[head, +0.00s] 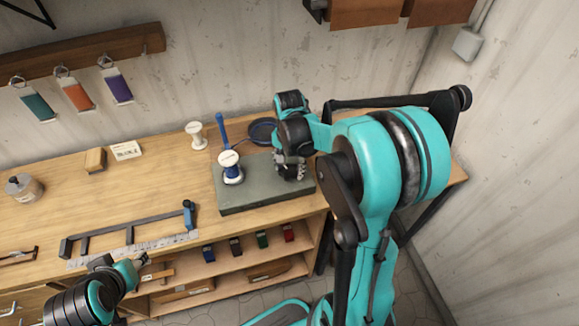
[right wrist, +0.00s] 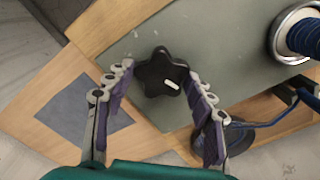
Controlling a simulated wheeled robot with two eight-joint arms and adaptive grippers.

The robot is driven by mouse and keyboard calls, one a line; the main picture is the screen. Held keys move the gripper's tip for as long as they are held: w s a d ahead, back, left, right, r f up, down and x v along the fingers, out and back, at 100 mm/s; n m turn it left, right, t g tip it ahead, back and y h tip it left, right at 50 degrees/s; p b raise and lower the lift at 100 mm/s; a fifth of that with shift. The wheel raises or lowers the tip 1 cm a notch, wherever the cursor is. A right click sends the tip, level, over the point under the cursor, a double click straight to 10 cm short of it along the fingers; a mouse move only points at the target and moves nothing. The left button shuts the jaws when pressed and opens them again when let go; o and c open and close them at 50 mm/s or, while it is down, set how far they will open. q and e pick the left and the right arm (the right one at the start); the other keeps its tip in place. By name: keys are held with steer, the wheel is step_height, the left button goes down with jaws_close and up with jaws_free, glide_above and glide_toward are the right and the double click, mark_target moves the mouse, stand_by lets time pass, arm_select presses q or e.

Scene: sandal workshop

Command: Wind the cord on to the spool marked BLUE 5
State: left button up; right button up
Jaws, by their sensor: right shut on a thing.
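A white spool (head: 231,170) wound with blue cord stands upright on a grey-green winder base (head: 240,201) on the bench; any marking on it is too small to read. The spool also shows at the upper right of the right wrist view (right wrist: 306,35). A black star-shaped knob (right wrist: 162,73) with a white mark sits on the same base. My right gripper (right wrist: 161,75) is shut on this knob, one finger on each side. In the head view my right gripper (head: 291,172) hides the knob. My left gripper (head: 143,264) is low at the bench's front edge; its jaws are unclear.
A dark blue round coil (head: 263,131) lies behind the base, with blue cord beside it in the wrist view (right wrist: 245,124). A bare white spool (head: 195,134) and a blue upright handle (head: 221,129) stand nearby. A ruler rack (head: 130,245) lies front left.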

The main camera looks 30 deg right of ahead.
mark_target(289, 170)
steer(key=m, duration=0.3)
steer(key=shift+m, duration=2.2)
steer(key=o, duration=1.2)
steer(key=shift+c, duration=0.2)
steer(key=shift+r, duration=0.1)
step_height(289, 170, up, 12)
